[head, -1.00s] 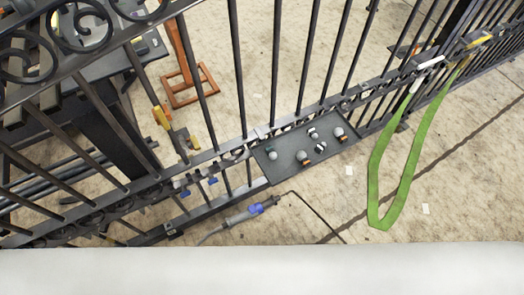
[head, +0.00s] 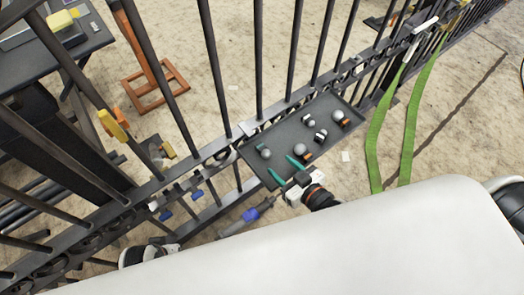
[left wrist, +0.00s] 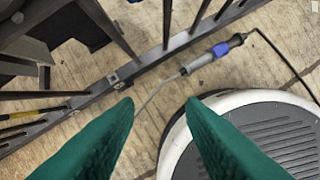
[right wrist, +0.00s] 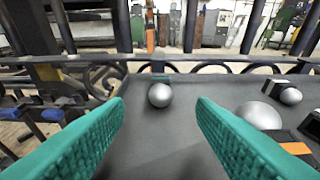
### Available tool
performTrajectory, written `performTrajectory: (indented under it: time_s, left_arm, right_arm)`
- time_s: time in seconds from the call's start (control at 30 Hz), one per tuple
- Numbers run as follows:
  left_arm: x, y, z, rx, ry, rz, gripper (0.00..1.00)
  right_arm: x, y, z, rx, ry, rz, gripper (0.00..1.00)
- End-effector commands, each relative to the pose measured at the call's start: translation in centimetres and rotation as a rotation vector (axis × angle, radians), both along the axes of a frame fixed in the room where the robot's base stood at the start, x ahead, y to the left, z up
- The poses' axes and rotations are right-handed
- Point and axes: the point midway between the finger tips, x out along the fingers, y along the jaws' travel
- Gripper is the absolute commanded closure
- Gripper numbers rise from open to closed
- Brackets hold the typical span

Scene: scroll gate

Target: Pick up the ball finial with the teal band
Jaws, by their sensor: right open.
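The ball finial with the teal band (head: 265,153) lies at the left part of the dark grey tray (head: 283,137). In the right wrist view its grey ball (right wrist: 160,95) faces me, with a strip of teal behind it. My right gripper (head: 286,170) is open and empty over the tray's near edge, its teal fingers pointing toward this finial. In the right wrist view the ball shows between the fingers, beyond their tips and apart from them. My left gripper (left wrist: 160,102) is open and empty, over the floor near the gate's lower rail.
An orange-banded finial (head: 300,149) lies close to the right finger; black-and-white ones (head: 320,135) and another orange-banded one (head: 340,117) lie farther right. Gate bars (head: 258,60) stand behind the tray. A green strap (head: 412,120) hangs at right. A blue-grey tool (head: 247,214) is below the tray.

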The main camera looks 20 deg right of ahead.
Motion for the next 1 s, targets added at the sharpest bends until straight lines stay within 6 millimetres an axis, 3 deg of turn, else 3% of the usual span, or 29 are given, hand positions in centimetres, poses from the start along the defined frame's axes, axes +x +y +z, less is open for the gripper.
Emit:
performTrajectory:
  time_s: [0.33,0.6,0.93,1.0]
  left_arm:
    - [0.2,0.0,2.5,0.000,-0.015,0.002,0.64]
    - [-0.1,0.1,5.9,-0.001,-0.032,0.005,0.64]
    - [-0.2,0.2,6.8,-0.002,-0.034,0.006,0.64]
    - [-0.2,0.2,6.8,-0.002,-0.034,0.006,0.64]
  right_arm:
    - [2.8,1.0,-1.0,0.001,-0.001,-0.001,0.49]
    - [5.9,2.1,-2.0,0.000,0.000,0.000,0.49]
    - [6.5,2.3,-2.1,-0.001,0.002,0.000,0.49]
    - [6.5,2.3,-2.1,-0.001,0.002,0.000,0.57]
